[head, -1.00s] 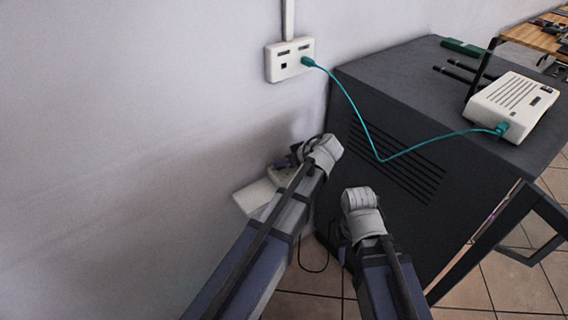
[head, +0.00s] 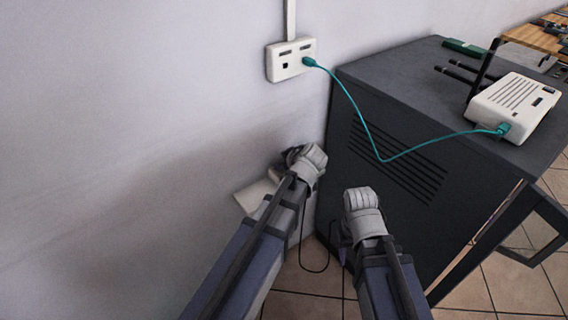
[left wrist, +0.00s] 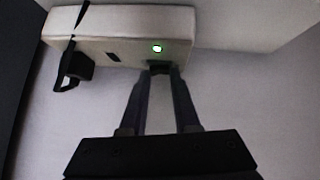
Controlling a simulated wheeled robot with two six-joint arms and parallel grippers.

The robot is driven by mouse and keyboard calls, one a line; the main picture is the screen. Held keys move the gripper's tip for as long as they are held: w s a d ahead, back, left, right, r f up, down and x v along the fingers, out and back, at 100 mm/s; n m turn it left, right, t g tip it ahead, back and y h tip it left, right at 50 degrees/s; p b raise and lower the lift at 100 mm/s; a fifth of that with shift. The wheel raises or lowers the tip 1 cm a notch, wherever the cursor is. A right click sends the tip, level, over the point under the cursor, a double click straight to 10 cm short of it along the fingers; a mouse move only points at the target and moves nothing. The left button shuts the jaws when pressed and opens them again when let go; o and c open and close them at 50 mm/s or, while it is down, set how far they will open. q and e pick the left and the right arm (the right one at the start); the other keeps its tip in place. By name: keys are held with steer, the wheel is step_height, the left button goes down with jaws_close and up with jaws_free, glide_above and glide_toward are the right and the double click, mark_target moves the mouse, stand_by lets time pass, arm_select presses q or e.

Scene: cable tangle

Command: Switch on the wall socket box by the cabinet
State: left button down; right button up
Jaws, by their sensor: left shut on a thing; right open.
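The low white wall socket box (head: 256,196) is on the wall left of the dark cabinet (head: 400,150), mostly hidden by my left arm. In the left wrist view the box (left wrist: 125,22) shows a lit green light (left wrist: 157,48), a dark slot and a black plug (left wrist: 76,68) at the left. My left gripper (left wrist: 162,72) is at the box's edge just below the light, its fingertips close together on a small dark part that I cannot make out. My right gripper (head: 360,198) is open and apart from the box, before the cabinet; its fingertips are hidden.
A second socket (head: 291,60) is higher on the wall. A teal cable (head: 372,135) runs from it to a white router (head: 513,105) on the cabinet top and hangs across the cabinet side. A black cable (head: 303,255) hangs between my arms. The wall at left is bare.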

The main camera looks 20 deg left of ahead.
arm_select(q)
steer(key=c, duration=0.9)
jaws_free()
steer(key=p+v, duration=0.5)
steer(key=v, duration=0.2)
steer(key=shift+s+d+r, duration=0.2)
steer(key=shift+s+r, duration=0.05)
steer(key=shift+p, duration=0.3)
